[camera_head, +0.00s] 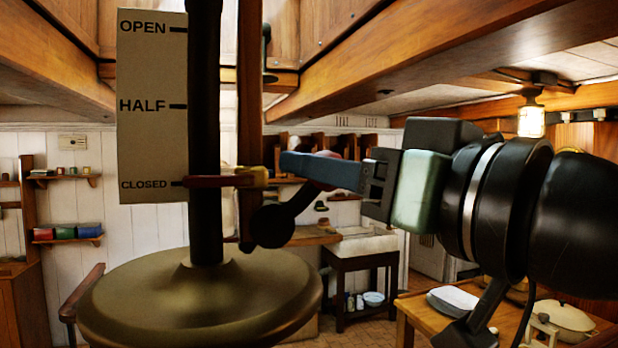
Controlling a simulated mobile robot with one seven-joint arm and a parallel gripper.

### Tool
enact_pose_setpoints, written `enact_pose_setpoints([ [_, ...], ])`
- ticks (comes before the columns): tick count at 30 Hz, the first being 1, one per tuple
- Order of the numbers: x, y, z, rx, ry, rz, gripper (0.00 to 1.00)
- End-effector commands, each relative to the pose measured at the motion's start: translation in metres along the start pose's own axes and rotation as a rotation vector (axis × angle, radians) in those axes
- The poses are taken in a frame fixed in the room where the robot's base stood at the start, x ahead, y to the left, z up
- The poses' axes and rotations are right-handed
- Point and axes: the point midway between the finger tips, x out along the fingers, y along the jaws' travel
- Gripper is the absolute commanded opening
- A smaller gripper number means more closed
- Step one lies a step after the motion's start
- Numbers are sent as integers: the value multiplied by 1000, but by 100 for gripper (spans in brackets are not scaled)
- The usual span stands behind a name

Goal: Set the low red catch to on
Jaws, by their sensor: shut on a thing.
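My gripper (288,163) reaches in from the right with its blue-grey finger pointing left. A dark lever with a round ball end (271,227) slants down and left from there. Left of the fingertip, a red band with a yellow end (224,181) crosses the dark upright post (205,100), level with CLOSED on the marked plate (152,60).
A broad brass-coloured round base (200,300) stands below the post. A wooden table (408,310) with a white dish is at lower right. A dark stand (360,262) and wall shelves (68,238) are farther back. Ceiling beams (430,45) run overhead.

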Motion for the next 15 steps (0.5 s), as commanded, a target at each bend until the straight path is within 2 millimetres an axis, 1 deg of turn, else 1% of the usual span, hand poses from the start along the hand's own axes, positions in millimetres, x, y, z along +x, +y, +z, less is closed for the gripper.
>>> enact_pose_setpoints([
  [1,-1,3,5,45,19,1,0],
  [15,-9,22,24,465,160,22,0],
])
